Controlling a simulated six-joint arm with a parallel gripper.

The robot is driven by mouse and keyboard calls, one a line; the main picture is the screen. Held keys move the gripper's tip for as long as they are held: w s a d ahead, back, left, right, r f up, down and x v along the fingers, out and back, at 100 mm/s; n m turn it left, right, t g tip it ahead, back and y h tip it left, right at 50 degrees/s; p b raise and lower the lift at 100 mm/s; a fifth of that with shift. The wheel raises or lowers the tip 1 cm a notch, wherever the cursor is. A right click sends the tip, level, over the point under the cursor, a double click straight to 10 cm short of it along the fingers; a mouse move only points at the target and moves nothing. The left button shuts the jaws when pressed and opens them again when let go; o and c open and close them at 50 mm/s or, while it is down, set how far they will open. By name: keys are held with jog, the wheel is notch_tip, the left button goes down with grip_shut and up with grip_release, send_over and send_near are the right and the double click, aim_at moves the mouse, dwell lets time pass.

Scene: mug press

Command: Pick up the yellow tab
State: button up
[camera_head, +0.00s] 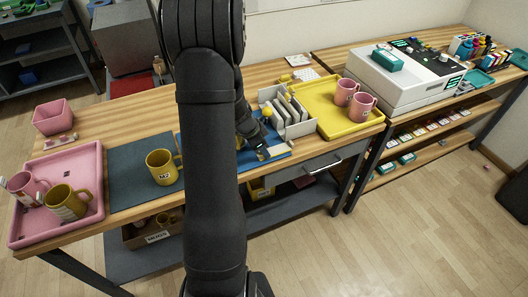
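My gripper (262,152) is low over the blue mat (283,149), just in front of the grey rack. My dark arm crosses the middle of the view and hides part of the mat and bench. The gripper is small and dark here, so I cannot tell whether its fingers are open or shut, or whether anything is between them. A small yellow piece (267,112) shows at the left end of the grey rack (297,126), behind the gripper and apart from its tips. I cannot tell for sure whether it is the yellow tab.
A yellow tray (318,97) with two pink mugs (354,98) is right of the rack. A yellow mug (162,167) stands on a dark mat (125,180). A pink tray (93,166) at the left holds mugs. A white machine (400,90) stands at the right.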

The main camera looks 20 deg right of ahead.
grip_shut()
